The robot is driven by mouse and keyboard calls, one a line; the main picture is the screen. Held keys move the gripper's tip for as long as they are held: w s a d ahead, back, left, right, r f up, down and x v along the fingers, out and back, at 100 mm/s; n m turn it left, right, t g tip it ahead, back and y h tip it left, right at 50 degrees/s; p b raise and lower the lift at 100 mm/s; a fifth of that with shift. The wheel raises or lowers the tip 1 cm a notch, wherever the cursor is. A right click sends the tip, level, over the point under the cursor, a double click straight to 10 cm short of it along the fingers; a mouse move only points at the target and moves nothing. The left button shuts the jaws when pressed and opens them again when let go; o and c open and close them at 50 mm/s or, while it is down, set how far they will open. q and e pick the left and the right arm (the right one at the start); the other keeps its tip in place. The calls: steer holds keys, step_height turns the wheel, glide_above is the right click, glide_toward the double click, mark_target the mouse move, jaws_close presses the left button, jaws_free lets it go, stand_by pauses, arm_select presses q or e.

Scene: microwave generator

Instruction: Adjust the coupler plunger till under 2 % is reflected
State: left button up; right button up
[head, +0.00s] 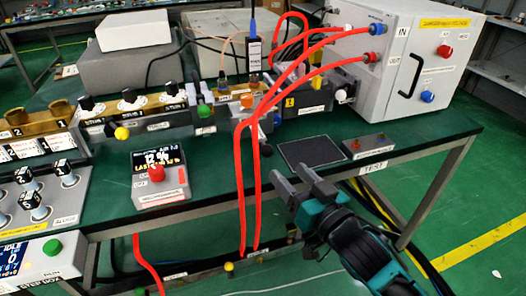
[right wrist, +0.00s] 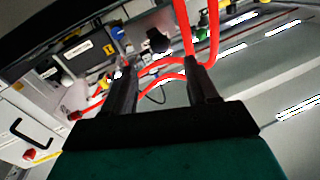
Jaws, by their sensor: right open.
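A meter box (head: 162,178) with a red button stands at the front of the bench, and its display reads about 12 %. I cannot tell for sure which part is the coupler plunger. A black knob (right wrist: 157,40) shows beyond my fingers in the right wrist view, next to a dark block with a yellow label (right wrist: 110,47). The yellow-labelled block (head: 289,102) is also at mid-bench in the head view. My right gripper (head: 293,179) is open and empty in front of the bench edge. It also shows in the right wrist view (right wrist: 160,82). My left gripper is out of view.
Red hoses (head: 253,190) hang over the bench edge left of my right gripper. A white box (head: 385,60) with IN and OUT ports stands at the right.

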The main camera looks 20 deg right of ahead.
mark_target(263, 145)
steer(key=b+x, duration=0.1)
steer(key=x, duration=1.1)
steer(key=shift+f, duration=0.1)
jaws_close()
stand_by(0.4)
